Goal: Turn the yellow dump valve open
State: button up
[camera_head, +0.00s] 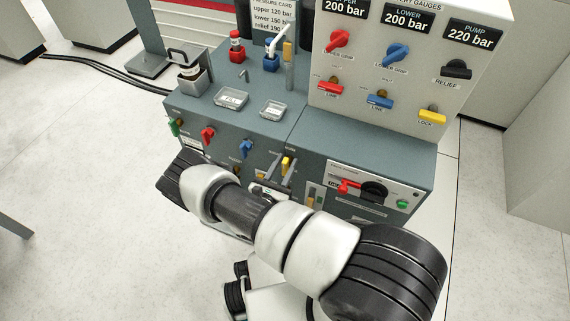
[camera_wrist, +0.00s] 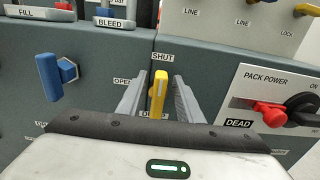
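The yellow dump valve handle (camera_wrist: 158,96) is on the front panel of the grey-blue bench, in the middle of the wrist view. It stands upright, its top toward the SHUT label; an OPEN label is to its left. The label below it is partly hidden. The handle also shows in the head view (camera_head: 287,163). My gripper (camera_wrist: 159,80) is open, with one finger on each side of the handle. Gaps show between the handle and both fingers, so it is not gripped. In the head view my arm hides part of the panel below the handle.
A blue valve handle (camera_wrist: 49,78) is left of the fingers on the same panel. A red pack power lever (camera_wrist: 270,113) by a DEAD label is to the right. FILL and BLEED trays lie above. Another yellow lever (camera_head: 432,115), marked LOCK, is on the upper panel.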

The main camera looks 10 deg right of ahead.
jog(key=shift+c, duration=0.2)
grip_shut()
jog(key=shift+a+n, duration=0.1)
jog(key=shift+n, duration=0.2)
jog(key=n, duration=0.2)
jog(key=shift+w+a+n, duration=0.15)
jog(key=shift+a+n, duration=0.05)
jog(key=shift+n, duration=0.2)
jog(key=n, duration=0.3)
jog(key=shift+w+a+f+n, duration=0.15)
jog(key=shift+a+f+n, duration=0.05)
jog(key=shift+a+n, duration=0.1)
jog(key=n, duration=0.3)
jog(key=f+n, duration=0.1)
jog(key=n, duration=0.6)
jog(key=shift+w+a+f+n, duration=0.25)
jog(key=shift+f+n, duration=0.05)
jog(key=shift+n, duration=0.1)
